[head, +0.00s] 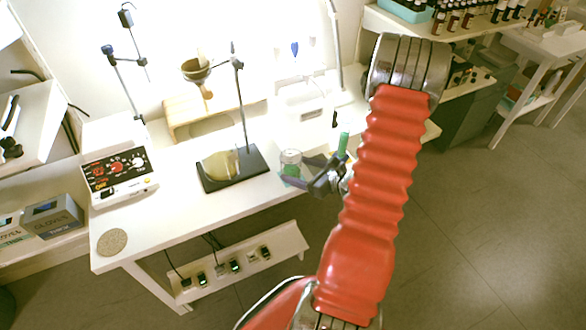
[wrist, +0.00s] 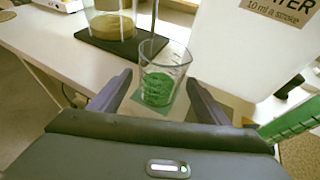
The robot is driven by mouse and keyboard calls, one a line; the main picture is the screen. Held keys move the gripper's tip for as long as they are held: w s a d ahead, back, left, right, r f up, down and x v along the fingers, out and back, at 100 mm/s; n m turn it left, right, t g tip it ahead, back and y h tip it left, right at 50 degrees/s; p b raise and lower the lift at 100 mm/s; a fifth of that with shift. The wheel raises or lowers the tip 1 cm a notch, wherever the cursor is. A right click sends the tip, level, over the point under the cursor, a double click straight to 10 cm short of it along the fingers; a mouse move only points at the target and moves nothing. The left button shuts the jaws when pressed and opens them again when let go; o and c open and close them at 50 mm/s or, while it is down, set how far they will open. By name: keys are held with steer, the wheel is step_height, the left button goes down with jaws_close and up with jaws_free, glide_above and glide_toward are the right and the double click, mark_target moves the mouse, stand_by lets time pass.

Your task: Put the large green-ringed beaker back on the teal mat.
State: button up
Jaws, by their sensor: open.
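A clear beaker with green in its lower part (wrist: 163,80) stands upright on the table in the wrist view. It also shows in the head view (head: 290,158). I cannot make out a separate green ring. The teal mat (wrist: 235,107) shows around and under its base, partly hidden by my fingers. My gripper (wrist: 160,84) is open, with one finger on each side of the beaker and gaps visible. In the head view my gripper (head: 298,171) reaches in from the right at the beaker.
A black stand base (head: 256,158) carries a larger beaker of yellowish liquid (head: 218,166) just behind-left. A green cylinder (wrist: 290,122) and a white labelled container (wrist: 250,45) are close on the right. A control box (head: 120,172) is left; the front-left table is mostly clear.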

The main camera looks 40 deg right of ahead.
steer(key=v, duration=0.8)
stand_by(0.6)
steer(key=w+a+r+n+g+y, duration=0.1)
steer(key=a+r+n+g+y, duration=0.2)
steer(key=a+n, duration=0.4)
steer(key=w+a+r+n+g+y, duration=0.15)
steer(key=a+r+n, duration=0.3)
steer(key=a, duration=0.45)
steer(key=w+a+r+n+g+y, duration=0.1)
steer(key=a+r+n+g+y, duration=0.15)
steer(key=a+r+n, duration=0.45)
steer(key=s+a+r+n+h, duration=0.8)
steer(key=r+n, duration=0.4)
steer(key=n, duration=0.4)
steer(key=shift+s+a+g, duration=0.4)
steer(key=shift+s+a, duration=0.15)
steer(key=shift+a, duration=0.35)
